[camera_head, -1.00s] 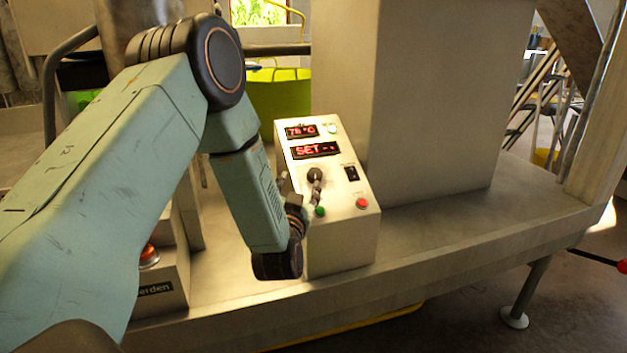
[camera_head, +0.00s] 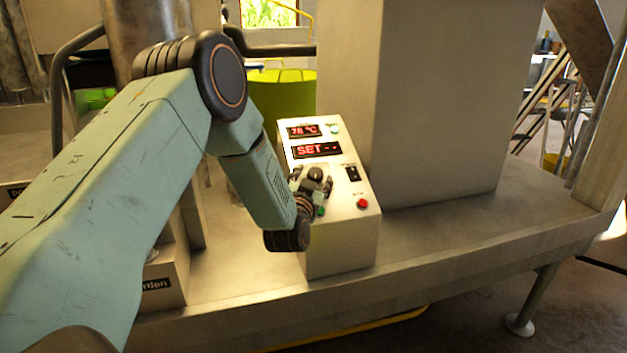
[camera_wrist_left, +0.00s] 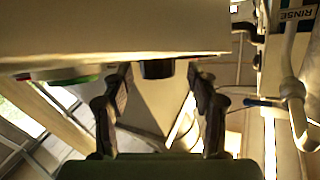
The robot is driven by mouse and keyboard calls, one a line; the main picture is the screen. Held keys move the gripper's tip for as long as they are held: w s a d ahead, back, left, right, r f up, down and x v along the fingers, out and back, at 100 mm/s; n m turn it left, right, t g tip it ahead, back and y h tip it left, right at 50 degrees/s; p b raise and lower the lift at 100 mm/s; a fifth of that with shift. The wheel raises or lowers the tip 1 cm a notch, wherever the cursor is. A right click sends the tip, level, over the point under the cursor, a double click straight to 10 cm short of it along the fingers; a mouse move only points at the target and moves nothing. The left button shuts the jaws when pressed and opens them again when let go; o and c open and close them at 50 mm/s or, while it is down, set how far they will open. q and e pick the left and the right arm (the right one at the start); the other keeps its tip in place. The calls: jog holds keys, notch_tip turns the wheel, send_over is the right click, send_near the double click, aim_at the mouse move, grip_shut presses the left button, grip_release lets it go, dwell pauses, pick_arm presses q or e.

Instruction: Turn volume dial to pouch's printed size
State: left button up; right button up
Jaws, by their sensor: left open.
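A pale, slanted control box (camera_head: 345,240) stands on the metal ledge, with a red temperature display (camera_head: 304,130) on top and a second display (camera_head: 316,149) reading "SET" with dashes. The black dial (camera_head: 316,173) sits on its face below the displays; it also shows in the left wrist view (camera_wrist_left: 157,69). My left gripper (camera_head: 312,181) is open at the dial, one finger on each side of it. In the left wrist view the dial lies between the fingertips (camera_wrist_left: 158,80), with gaps visible on both sides. The dial's markings are unreadable. No pouch is seen. My right gripper is out of view.
A large metal housing (camera_head: 440,100) stands behind right. The ledge (camera_head: 450,230) right of the box is clear.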

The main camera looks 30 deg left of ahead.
pick_arm(q)
jog(key=shift+w+d+r, duration=0.1)
jog(key=shift+d+r, duration=0.1)
jog(key=shift+d, duration=0.05)
jog(key=shift+a+f, duration=0.1)
jog(key=shift+a, duration=0.1)
jog(key=c, duration=0.3)
jog(key=shift+d, duration=0.1)
jog(key=c, duration=0.9)
jog(key=shift+o, duration=0.2)
